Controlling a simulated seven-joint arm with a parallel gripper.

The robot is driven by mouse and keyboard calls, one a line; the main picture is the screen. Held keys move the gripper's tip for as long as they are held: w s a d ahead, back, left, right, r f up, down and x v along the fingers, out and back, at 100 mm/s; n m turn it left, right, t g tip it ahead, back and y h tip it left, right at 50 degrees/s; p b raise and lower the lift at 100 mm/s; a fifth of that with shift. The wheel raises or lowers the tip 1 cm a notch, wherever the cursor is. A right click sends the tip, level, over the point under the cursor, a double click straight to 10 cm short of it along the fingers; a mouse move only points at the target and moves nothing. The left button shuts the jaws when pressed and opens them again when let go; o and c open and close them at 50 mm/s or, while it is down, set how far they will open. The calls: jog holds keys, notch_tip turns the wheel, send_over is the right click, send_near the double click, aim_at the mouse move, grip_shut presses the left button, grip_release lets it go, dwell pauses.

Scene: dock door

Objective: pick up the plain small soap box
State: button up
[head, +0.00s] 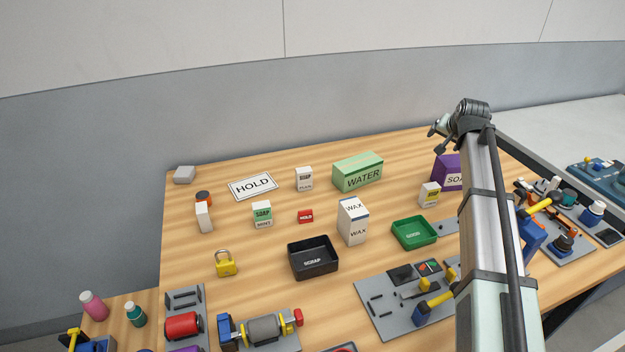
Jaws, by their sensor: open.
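A small white box marked SOAP (304,179), with a smaller line that looks like PLAIN, stands upright toward the back of the wooden table (330,275). It is between the HOLD sign and the green WATER box, and nothing covers it. My gripper (438,131) is raised at the top of my arm, at the right, well away from the white box. It is open, and I see nothing in it.
A green-and-white SOAP box (262,215), a yellow-labelled soap box (430,195) and a purple SOAP box (447,172) also stand here. The WATER box (358,173) is right of the white box; the HOLD sign (252,187) lies left. A WAX box (352,221) stands nearer.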

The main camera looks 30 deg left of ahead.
jog(key=s+a+n+g, duration=0.1)
jog(key=s+a+n, duration=0.3)
jog(key=a, duration=0.6)
jog(key=s+a+n+g, duration=0.1)
jog(key=s+a+g, duration=0.1)
jog(key=s+a, duration=0.65)
jog(key=n+g, duration=0.2)
jog(key=n, duration=0.3)
send_near(304, 170)
jog(key=x, duration=1.1)
jog(key=c, duration=1.1)
